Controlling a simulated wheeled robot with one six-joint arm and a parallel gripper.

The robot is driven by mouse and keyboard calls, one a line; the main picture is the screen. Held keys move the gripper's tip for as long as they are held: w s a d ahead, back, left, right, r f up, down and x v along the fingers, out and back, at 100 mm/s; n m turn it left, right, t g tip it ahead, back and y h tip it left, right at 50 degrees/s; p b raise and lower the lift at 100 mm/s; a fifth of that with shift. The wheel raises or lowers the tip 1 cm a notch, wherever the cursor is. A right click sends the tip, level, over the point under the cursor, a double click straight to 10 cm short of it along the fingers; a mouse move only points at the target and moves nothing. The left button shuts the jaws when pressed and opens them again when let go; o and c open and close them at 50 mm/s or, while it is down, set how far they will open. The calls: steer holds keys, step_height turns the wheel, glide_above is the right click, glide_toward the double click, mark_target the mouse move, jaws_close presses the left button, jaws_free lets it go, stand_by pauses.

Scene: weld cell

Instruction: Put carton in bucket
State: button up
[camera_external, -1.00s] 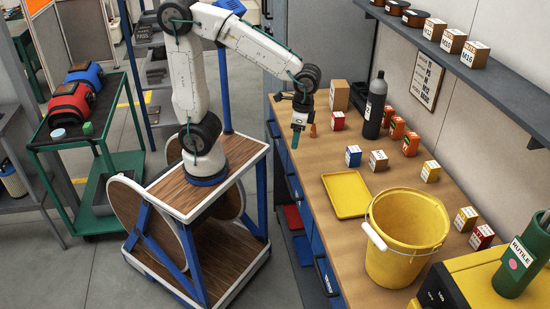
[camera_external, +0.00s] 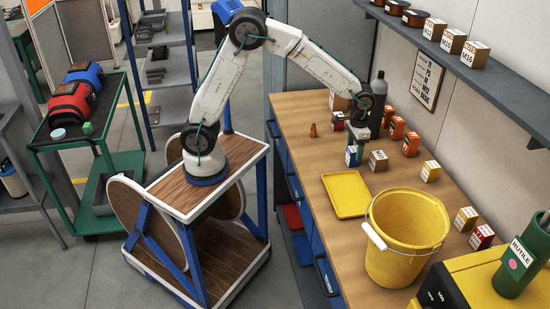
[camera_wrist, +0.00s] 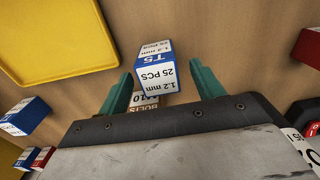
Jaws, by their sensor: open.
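A small blue and white carton (camera_external: 351,158) marked T5, 25 PCS stands on the workbench behind the yellow tray. In the wrist view the carton (camera_wrist: 155,70) shows between the two green fingers, with gaps on both sides. My gripper (camera_external: 356,150) is open and points down at this carton, partly covering it in the external view. The yellow bucket (camera_external: 387,262) stands upright at the front of the bench, its white-gripped handle hanging over the left side. I see nothing inside its visible part.
A brown BOLTS M10 carton (camera_external: 378,161) stands close to the blue one. The yellow tray (camera_external: 347,194) lies flat between my gripper and the bucket. A dark cylinder (camera_external: 377,88) and orange cartons (camera_external: 397,127) stand behind. A shelf (camera_external: 490,78) overhangs the bench at right.

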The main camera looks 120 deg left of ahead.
steer(key=shift+f, duration=1.45)
steer(key=c, duration=1.2)
steer(key=shift+r, duration=0.15)
